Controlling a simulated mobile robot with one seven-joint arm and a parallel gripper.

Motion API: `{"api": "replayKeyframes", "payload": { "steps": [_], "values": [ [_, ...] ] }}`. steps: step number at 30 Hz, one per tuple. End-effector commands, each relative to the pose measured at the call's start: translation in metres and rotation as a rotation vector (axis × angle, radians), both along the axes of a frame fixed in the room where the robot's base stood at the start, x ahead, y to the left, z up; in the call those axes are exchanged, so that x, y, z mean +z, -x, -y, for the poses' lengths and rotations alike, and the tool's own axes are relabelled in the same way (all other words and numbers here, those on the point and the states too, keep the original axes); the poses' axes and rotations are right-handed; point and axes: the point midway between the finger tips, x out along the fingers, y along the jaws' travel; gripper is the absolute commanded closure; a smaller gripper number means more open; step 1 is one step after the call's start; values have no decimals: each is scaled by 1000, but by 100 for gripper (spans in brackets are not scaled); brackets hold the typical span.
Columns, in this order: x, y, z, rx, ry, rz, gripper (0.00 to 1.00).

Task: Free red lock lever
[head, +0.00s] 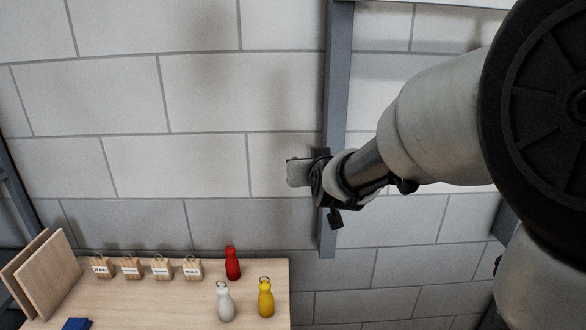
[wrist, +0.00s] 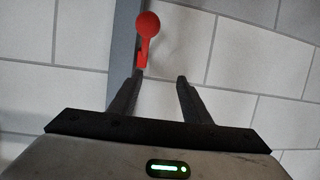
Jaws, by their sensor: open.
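The red lock lever (wrist: 147,28) shows in the wrist view as a round red knob on a short red arm, against a grey upright post (wrist: 122,45). My gripper (wrist: 160,80) is open, with its two dark fingers apart. The lever's lower end is close to the left fingertip; I cannot tell whether they touch. The space between the fingers shows only wall. In the head view my gripper (head: 313,173) is in front of the grey post (head: 331,110), and the lever is hidden there.
A wooden table (head: 130,305) stands at the lower left. It holds a red bottle (head: 232,264), a white bottle (head: 225,303), a yellow bottle (head: 265,298), several labelled wooden blocks (head: 132,268), leaning boards (head: 47,275) and a blue item (head: 76,324). A block wall (head: 200,90) stands behind.

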Motion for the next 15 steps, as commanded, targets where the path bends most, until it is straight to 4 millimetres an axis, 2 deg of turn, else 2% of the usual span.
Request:
{"api": "replayKeyframes", "payload": {
  "steps": [1, 6, 15],
  "values": [
    [-18, 3, 1, -11, 11, 26, 56],
    [-50, 20, 11, -64, 59, 162, 56],
    [-76, 57, 23, -103, 159, 295, 56]
  ]
}}
